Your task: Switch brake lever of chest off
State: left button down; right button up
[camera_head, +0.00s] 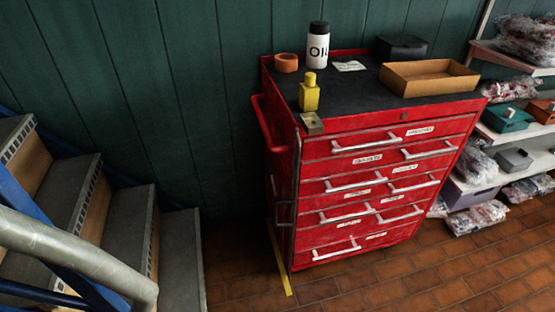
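A red tool chest (343,239) stands upright on the tiled floor against the green wall, right of the picture's middle. Its front has several drawers with pale bar handles, and all look shut. A red push handle (266,125) sticks out on its left side. Its lower edge and any casters are too dark and small to make out. I cannot pick out a brake lever in this view. Neither of my grippers shows.
Stairs (75,195) with a grey metal railing (80,260) fill the left. Shelves with bagged goods (475,217) stand close on the right. An oil bottle (318,48), yellow bottle (309,92) and cardboard tray (430,88) sit on top. Floor (400,285) in front is clear.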

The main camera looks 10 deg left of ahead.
aim_at(269, 166)
jog(key=z, duration=0.3)
jog(key=i, duration=1.15)
jog(key=u, duration=0.1)
